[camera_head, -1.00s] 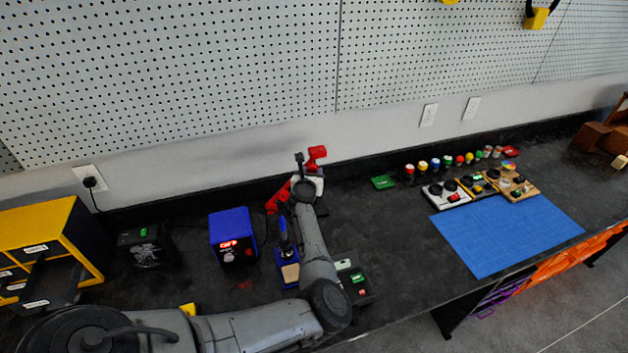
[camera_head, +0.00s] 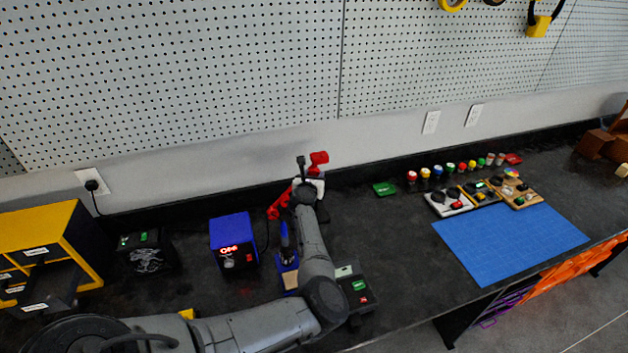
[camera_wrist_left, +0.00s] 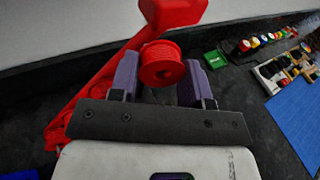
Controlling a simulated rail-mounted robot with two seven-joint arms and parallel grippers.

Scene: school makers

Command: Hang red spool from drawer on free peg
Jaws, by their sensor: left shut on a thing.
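The red spool (camera_wrist_left: 162,66) is in the left wrist view, between the two purple fingers of my left gripper (camera_wrist_left: 160,80), which is shut on it. In the head view my left gripper (camera_head: 308,188) is above the bench near the back wall, and I cannot make out the spool there. The yellow cabinet (camera_head: 62,222) stands at the far left with a dark drawer (camera_head: 52,290) pulled out. The pegboard (camera_head: 190,75) fills the wall behind. No free peg is clear in view. My right gripper is not in view.
A red jointed arm (camera_head: 280,208) stands close behind my left gripper. A blue box (camera_head: 233,240) and a soldering iron stand (camera_head: 288,262) are beside my arm. A yellow item (camera_head: 540,22) hangs at upper right. A blue mat (camera_head: 510,245) lies at right.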

